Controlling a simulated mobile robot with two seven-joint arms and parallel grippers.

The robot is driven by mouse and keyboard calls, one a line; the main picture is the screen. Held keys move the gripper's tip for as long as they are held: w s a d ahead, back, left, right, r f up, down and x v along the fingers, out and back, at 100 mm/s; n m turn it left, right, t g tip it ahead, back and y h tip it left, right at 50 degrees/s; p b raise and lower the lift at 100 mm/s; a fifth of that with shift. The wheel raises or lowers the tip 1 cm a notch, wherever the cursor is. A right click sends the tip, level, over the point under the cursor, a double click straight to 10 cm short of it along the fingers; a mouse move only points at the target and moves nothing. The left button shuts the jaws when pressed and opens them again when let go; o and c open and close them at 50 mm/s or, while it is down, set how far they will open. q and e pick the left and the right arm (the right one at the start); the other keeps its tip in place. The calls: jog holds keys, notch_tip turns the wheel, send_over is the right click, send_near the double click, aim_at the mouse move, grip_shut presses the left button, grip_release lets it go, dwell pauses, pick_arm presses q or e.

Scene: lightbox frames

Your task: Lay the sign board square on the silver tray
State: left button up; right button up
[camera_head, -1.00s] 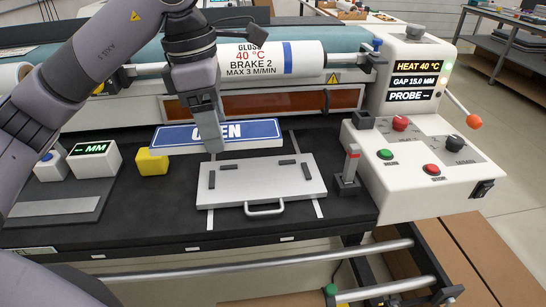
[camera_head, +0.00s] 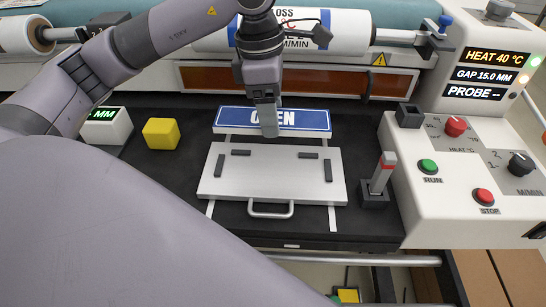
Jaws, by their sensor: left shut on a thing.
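The sign board (camera_head: 308,120) is a blue and white rectangle with white lettering that reads as OPEN, partly covered by my gripper. My left gripper (camera_head: 268,130) is shut on the sign board near its middle, coming down from above. The silver tray (camera_head: 272,185) lies just in front of the board, nearer to me. It has several dark strips on its top and a handle at its front edge. The board looks roughly parallel to the tray's back edge. I cannot tell how high the board is above the black surface. My right gripper is not in view.
A yellow block (camera_head: 161,133) sits at the left on the black table. A red-tipped lever (camera_head: 380,177) stands close to the tray's right side. The control panel (camera_head: 470,170) with knobs and buttons is at the right. The roller machine (camera_head: 345,30) spans the back.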

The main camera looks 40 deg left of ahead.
aim_at(274, 171)
pick_arm(q)
notch_tip(274, 171, down, 13)
jog(key=shift+r+p, duration=0.2)
jog(key=shift+p, duration=0.15)
jog(key=shift+f, duration=0.2)
jog(key=o, duration=1.2)
jog(key=shift+r, duration=0.15)
jog(key=r, duration=0.8)
jog(key=a+r, duration=0.1)
jog(key=r, duration=0.3)
jog(key=shift+s+a+b, duration=0.1)
jog(key=shift+s+b, duration=0.2)
jog(key=shift+s, duration=0.05)
